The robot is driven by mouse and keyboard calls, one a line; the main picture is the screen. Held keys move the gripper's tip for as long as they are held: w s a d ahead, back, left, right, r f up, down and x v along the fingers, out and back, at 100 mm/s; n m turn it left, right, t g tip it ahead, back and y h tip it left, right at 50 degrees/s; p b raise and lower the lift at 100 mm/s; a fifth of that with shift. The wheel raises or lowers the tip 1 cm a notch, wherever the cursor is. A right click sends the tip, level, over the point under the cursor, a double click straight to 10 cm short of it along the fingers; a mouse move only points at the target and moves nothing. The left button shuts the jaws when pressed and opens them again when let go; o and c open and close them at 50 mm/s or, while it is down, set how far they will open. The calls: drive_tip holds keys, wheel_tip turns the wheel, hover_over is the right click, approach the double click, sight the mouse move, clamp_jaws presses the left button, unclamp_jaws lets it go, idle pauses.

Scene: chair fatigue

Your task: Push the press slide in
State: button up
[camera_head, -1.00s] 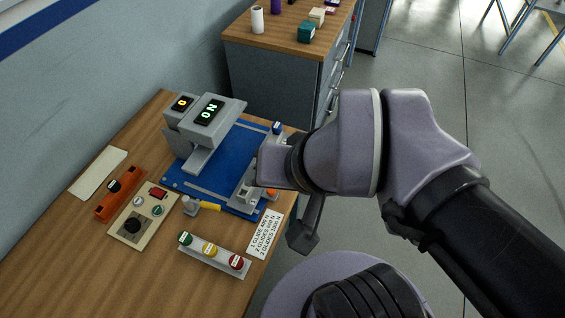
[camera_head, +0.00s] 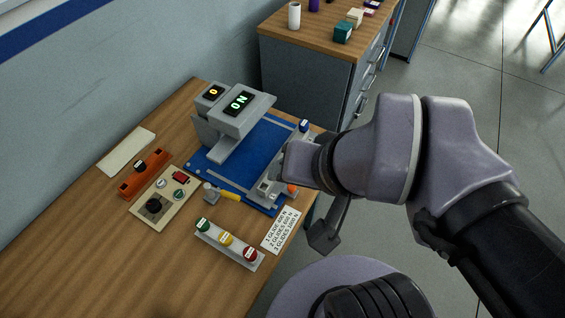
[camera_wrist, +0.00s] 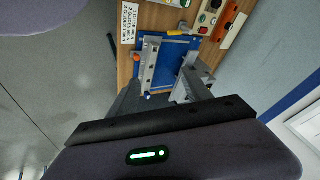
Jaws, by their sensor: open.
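The press (camera_head: 235,110) is a grey machine with a lit "ON" display, standing on a blue base plate (camera_head: 262,143) on the desk. A grey slide piece (camera_head: 268,189) sits at the plate's right end, in front of the press head and apart from it. It also shows in the wrist view (camera_wrist: 150,62). My gripper (camera_head: 288,168) is at the outer edge of the plate beside the slide. In the wrist view my gripper (camera_wrist: 162,92) is open, with the slide beyond its fingers; contact cannot be told. My wrist hides part of the plate's right edge.
A control panel (camera_head: 165,198), a yellow-handled tool (camera_head: 226,194), a tray of coloured buttons (camera_head: 228,242) and a label card (camera_head: 281,231) lie in front of the press. An orange block (camera_head: 146,174) is left. A drawer cabinet (camera_head: 310,85) stands behind.

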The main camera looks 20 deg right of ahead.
drive_tip(key=shift+c, duration=0.4)
drive_tip(key=shift+w+d+r, duration=0.1)
drive_tip(key=shift+w, duration=0.1)
drive_tip(key=shift+c, duration=0.9)
drive_tip(key=w+d+f+m+g+y+p, duration=0.2)
drive_tip(key=w+d+f+m+g+p, duration=0.3)
drive_tip(key=w+d+f+m, duration=0.75)
drive_tip(key=shift+m+g, duration=0.4)
drive_tip(key=shift+m, duration=0.15)
drive_tip(key=b+x, duration=0.3)
drive_tip(key=x, duration=0.3)
drive_tip(key=w+a+b+x, duration=0.1)
drive_tip(key=b+x, duration=0.2)
drive_tip(key=x, duration=0.2)
drive_tip(key=a+b+x, duration=0.1)
drive_tip(key=b+x, duration=0.2)
drive_tip(key=x, duration=0.3)
drive_tip(key=shift+w, duration=0.35)
drive_tip(key=shift+r, duration=0.1)
clamp_jaws()
